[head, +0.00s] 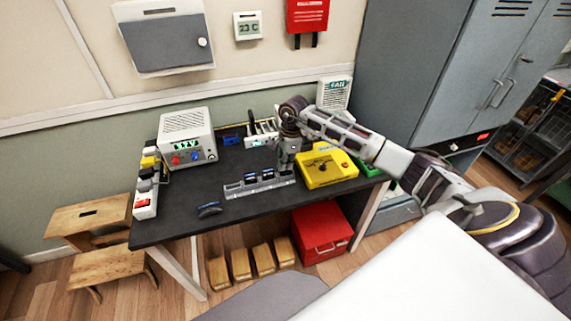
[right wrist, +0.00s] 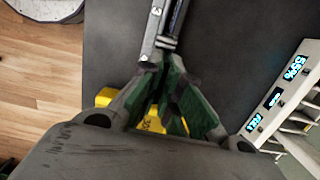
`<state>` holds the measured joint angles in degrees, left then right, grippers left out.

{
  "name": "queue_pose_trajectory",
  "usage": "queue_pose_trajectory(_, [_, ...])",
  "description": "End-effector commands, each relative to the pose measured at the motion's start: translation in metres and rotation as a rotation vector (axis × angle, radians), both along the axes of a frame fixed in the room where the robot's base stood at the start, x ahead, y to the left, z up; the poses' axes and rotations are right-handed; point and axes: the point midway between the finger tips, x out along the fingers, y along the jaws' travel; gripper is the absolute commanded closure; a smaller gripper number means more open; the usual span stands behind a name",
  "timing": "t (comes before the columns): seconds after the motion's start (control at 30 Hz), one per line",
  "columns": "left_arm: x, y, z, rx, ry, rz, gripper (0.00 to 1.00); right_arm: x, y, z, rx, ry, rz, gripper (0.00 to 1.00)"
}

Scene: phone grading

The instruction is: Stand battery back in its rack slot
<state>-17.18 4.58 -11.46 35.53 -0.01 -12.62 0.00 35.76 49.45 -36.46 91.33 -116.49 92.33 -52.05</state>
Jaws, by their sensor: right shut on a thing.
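The rack (head: 258,188) is a long grey slotted holder on the dark bench, with several dark, blue-topped pieces (head: 251,177) standing in it. My right gripper (head: 284,167) points down at the rack's right end, shut. In the right wrist view its green-lined fingers (right wrist: 160,85) close together beside the end of the rack (right wrist: 166,28). The battery between them is mostly hidden by the fingers, so I cannot tell its tilt or whether it touches the slot. My left gripper is not in view.
A yellow case (head: 328,178) sits close to the right of the rack. A dark curved item (head: 209,210) lies to its left. Behind stands a white unit with displays (right wrist: 285,95). A grey instrument (head: 187,137) is at the back left. The bench left of the rack is mostly clear.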

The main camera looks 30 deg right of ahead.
Motion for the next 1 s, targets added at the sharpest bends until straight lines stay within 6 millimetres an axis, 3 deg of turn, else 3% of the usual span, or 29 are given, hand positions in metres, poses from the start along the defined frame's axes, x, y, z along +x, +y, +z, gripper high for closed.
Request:
queue_pose_trajectory(0.67, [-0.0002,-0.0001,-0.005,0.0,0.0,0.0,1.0,0.0,0.0002,-0.0039,0.0,-0.001,0.0,1.0])
queue_pose_trajectory(0.9, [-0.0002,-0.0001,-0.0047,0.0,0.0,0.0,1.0,0.0,0.0003,-0.0038,0.0,0.0,0.0,0.7])
queue_pose_trajectory(1.0, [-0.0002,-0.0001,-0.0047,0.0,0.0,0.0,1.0,-0.0001,0.0003,-0.0038,0.0,0.0,0.0,0.7])
